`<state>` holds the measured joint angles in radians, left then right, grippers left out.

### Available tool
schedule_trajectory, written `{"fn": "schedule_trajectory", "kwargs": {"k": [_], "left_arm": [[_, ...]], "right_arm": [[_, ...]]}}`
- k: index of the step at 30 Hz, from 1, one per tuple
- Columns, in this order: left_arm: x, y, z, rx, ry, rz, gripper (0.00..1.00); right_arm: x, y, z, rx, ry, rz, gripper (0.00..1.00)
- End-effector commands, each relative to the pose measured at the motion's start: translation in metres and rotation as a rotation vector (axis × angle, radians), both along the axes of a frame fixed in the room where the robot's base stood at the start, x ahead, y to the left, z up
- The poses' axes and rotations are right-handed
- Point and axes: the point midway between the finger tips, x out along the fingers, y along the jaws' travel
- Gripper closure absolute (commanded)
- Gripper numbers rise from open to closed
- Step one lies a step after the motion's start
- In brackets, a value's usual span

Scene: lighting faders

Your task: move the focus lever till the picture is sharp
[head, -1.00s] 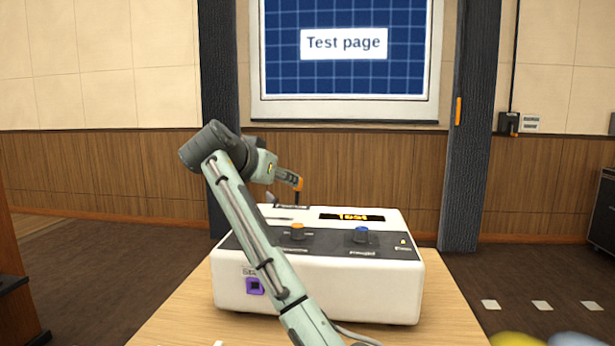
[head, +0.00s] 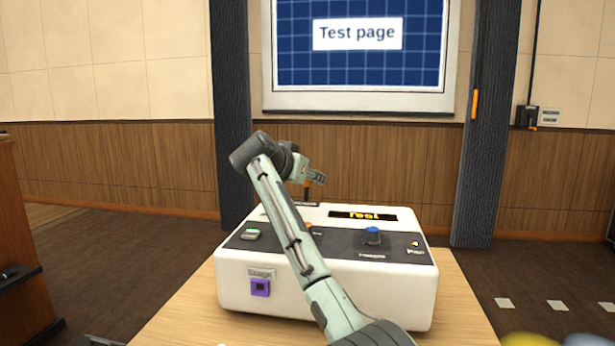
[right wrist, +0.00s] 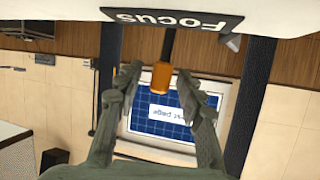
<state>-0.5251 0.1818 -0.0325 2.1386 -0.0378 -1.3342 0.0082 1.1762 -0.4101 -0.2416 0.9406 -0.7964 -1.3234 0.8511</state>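The focus lever, a dark stem with an orange knob (right wrist: 160,77), hangs between my right gripper's two fingers (right wrist: 160,82) in the right wrist view. The fingers are apart, with a gap on both sides of the knob. A plate reading "Focus" (right wrist: 180,18) is at the lever's base. In the head view my right gripper (head: 316,178) is at the back of the white console (head: 330,292), beside the orange knob (head: 307,184). The projected picture (head: 358,62) reads "Test page"; its letters and grid look fairly sharp. My left gripper is out of view.
The console stands on a wooden table (head: 462,318). Dark pillars flank the screen.

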Motion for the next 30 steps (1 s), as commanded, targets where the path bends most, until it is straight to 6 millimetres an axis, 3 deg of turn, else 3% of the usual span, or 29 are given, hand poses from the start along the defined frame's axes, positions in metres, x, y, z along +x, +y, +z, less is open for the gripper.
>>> {"fn": "schedule_trajectory", "kwargs": {"k": [4, 13, 25, 30], "left_arm": [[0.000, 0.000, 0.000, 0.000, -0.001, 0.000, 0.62], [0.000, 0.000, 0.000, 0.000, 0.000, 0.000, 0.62], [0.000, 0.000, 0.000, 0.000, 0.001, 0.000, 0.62], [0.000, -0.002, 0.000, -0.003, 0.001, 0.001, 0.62]], "right_arm": [[0.000, 0.000, 0.000, 0.000, -0.001, 0.000, 0.62], [0.000, 0.000, 0.000, 0.000, -0.001, 0.000, 0.99], [0.000, -0.001, 0.000, 0.002, -0.001, 0.000, 1.00], [0.000, -0.015, -0.001, 0.034, -0.004, -0.001, 1.00]]}}
